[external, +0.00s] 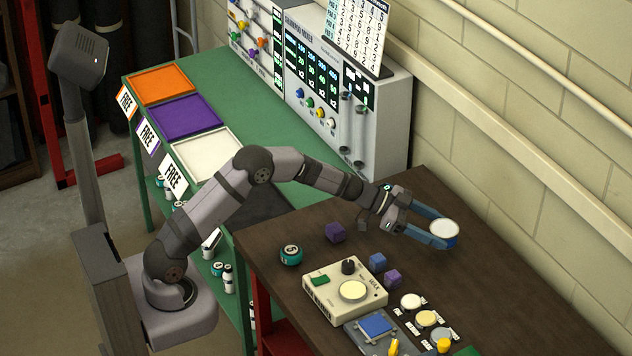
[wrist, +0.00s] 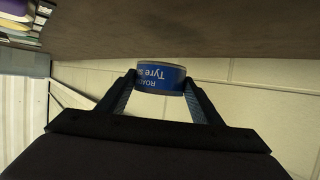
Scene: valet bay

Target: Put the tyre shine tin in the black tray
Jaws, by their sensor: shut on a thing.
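The tyre shine tin (external: 443,233) is a short blue tin with a white top, at the right over the brown table. My gripper (external: 432,226) is shut on its sides. In the wrist view the tin (wrist: 161,77) sits between my two fingertips, its blue "Tyre" label upside down in the picture. I cannot tell whether its base touches the table. A dark surface (external: 262,205) beside the white tray, at the near end of the green bench, looks like the black tray. My arm hides part of it.
Orange (external: 161,84), purple (external: 185,117) and white (external: 209,150) trays with FREE cards line the green bench. A grey mixer panel (external: 325,85) stands behind.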

